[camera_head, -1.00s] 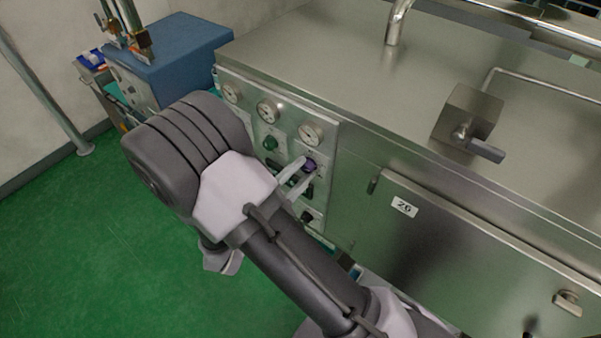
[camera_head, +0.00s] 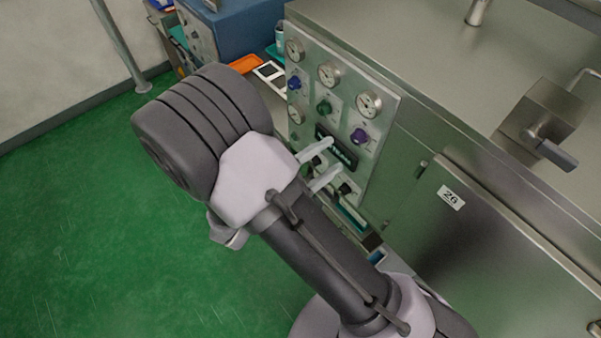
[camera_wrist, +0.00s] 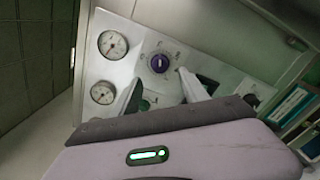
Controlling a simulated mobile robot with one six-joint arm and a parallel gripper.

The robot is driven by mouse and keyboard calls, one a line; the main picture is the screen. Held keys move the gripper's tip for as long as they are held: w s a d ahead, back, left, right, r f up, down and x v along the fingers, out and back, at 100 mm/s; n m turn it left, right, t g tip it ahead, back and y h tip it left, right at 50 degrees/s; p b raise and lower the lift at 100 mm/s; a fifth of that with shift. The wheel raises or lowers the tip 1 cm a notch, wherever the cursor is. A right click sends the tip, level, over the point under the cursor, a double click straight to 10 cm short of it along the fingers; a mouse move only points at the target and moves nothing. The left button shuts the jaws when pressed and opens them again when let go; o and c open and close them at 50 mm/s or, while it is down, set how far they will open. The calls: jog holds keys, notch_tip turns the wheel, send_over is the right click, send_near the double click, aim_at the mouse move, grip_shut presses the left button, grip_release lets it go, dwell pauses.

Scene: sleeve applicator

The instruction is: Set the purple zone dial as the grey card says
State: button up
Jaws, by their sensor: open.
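The purple zone dial (camera_head: 359,135) sits on the panel (camera_head: 385,100) below the right-hand gauge. In the wrist view the purple dial (camera_wrist: 159,63) shows a pale line running roughly up and down, inside a ring of marks too small to read. My gripper (camera_head: 331,158) is open and empty, its fingertips in front of the panel, below and left of the dial in the head view. In the wrist view my gripper (camera_wrist: 162,84) has a finger on either side, with the dial beyond and between them, apart from both. I cannot make out a grey card or its words.
Several gauges, a green dial (camera_head: 324,107), a dark display (camera_head: 337,150) and black knobs share the panel. A small framed card (camera_head: 268,71) and an orange tray (camera_head: 244,64) lie behind my arm. A cabinet door labelled 26 (camera_head: 451,197) is at right.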

jog(key=v, duration=1)
jog(key=shift+s+a, duration=0.15)
jog(key=s+d+f+m+g+y+b, duration=0.4)
jog(key=s+d+f+m+y+b, duration=0.2)
jog(key=m+y+b, duration=1)
jog(key=s+d+m+b, duration=0.2)
jog(key=d+b, duration=0.2)
jog(key=b, duration=0.1)
jog(key=shift+s+d+m+g+y+b, duration=0.2)
jog(key=shift+s+m+g+y+b, duration=0.1)
jog(key=shift+g+b, duration=0.1)
